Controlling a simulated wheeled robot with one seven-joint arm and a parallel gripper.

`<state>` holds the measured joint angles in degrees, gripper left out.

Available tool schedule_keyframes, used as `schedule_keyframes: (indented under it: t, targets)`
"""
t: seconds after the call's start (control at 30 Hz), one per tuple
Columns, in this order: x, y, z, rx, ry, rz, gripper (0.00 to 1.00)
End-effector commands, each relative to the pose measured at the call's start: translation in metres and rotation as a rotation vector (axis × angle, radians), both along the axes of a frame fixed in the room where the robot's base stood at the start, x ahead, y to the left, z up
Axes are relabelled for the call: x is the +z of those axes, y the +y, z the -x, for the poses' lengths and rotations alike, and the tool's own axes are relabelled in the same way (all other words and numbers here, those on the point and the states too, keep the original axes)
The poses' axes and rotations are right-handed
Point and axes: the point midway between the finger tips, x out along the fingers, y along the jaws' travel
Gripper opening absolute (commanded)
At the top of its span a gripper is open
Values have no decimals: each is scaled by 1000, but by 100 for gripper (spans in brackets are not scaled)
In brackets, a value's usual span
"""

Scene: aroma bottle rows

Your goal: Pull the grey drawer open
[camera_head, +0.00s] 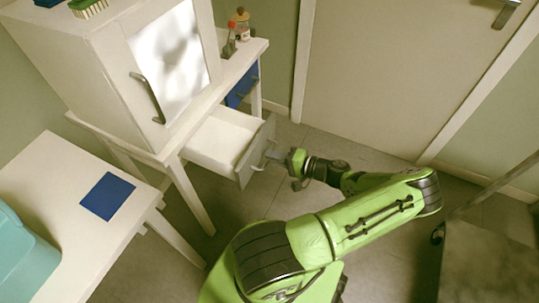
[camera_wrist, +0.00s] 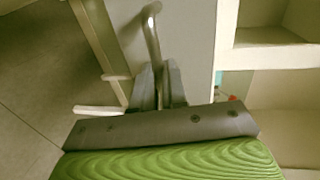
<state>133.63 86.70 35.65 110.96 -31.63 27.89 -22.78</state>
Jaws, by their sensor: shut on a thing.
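The grey drawer (camera_head: 256,152) is pulled out from the white table, with its white, empty-looking inside open to view in the head view. Its grey front also shows in the wrist view (camera_wrist: 190,35), with a metal bar handle (camera_wrist: 153,38) on it. My gripper (camera_head: 270,156) is at the drawer front, shut on the handle. In the wrist view its two dark fingers (camera_wrist: 158,90) close around one end of the handle. The far part of the drawer is hidden under the table top.
A blue drawer (camera_head: 241,86) sits beside the grey one under the same table. A white cabinet (camera_head: 112,75) with a handle stands on top, with small bottles (camera_head: 241,24) behind it. A low white table (camera_head: 40,190) holds a blue square (camera_head: 107,196) and teal bin (camera_head: 22,255). Floor (camera_head: 300,140) near the door is clear.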

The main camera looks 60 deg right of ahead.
Motion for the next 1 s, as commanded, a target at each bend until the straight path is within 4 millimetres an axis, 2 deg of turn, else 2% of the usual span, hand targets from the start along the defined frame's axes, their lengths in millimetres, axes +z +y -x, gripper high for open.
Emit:
schedule_keyframes:
  t: [0.17, 0.2, 0.37, 0.67, 0.77, 1.0]
  targets:
    - [-1, 1, 0, 1, 2, -3, 0]
    - [-1, 1, 0, 1, 2, -3, 14]
    - [-1, 1, 0, 1, 2, -2, 37]
    - [0, 0, 2, -1, 2, -1, 37]
    - [4, -2, 16, -4, 4, 1, 37]
    - [18, -3, 82, -5, 5, 2, 37]
